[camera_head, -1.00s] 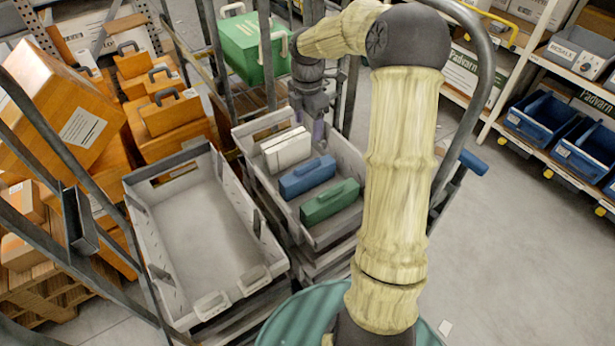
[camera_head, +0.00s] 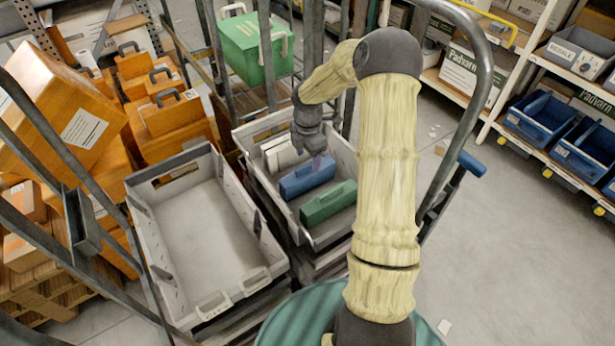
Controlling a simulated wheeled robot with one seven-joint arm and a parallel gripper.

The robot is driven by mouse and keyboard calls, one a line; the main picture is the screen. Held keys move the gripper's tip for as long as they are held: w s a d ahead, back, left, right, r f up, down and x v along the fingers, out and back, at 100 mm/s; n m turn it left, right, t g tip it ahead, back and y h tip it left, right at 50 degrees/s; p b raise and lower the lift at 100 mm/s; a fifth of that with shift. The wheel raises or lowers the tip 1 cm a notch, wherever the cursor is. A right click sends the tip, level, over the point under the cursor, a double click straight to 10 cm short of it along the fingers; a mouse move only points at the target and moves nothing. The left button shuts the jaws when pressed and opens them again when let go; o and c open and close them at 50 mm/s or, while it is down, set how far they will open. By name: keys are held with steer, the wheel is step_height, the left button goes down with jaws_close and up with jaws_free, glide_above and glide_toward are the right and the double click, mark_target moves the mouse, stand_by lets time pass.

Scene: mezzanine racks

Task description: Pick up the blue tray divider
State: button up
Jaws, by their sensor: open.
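The blue tray divider (camera_head: 306,178) lies in the right-hand grey tray (camera_head: 345,148), between a white divider (camera_head: 283,155) and a green divider (camera_head: 328,203). A small handle-like ridge shows on its top. My gripper (camera_head: 317,160) is open and points down just above the blue divider, near the right part of its top. Its fingers are small and partly blurred against the divider, so I cannot tell whether they touch it. The white divider is partly hidden behind my gripper.
An empty grey tray (camera_head: 139,212) stands to the left. Dark cart posts and rails (camera_head: 474,60) surround the trays. A green case (camera_head: 254,48) sits behind, orange cases (camera_head: 172,125) at left.

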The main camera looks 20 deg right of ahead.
mark_target(308, 164)
steer(key=shift+f, duration=0.1)
step_height(308, 164, down, 5)
steer(key=shift+w+f+p, duration=0.1)
steer(key=shift+p, duration=0.55)
steer(key=c, duration=1.1)
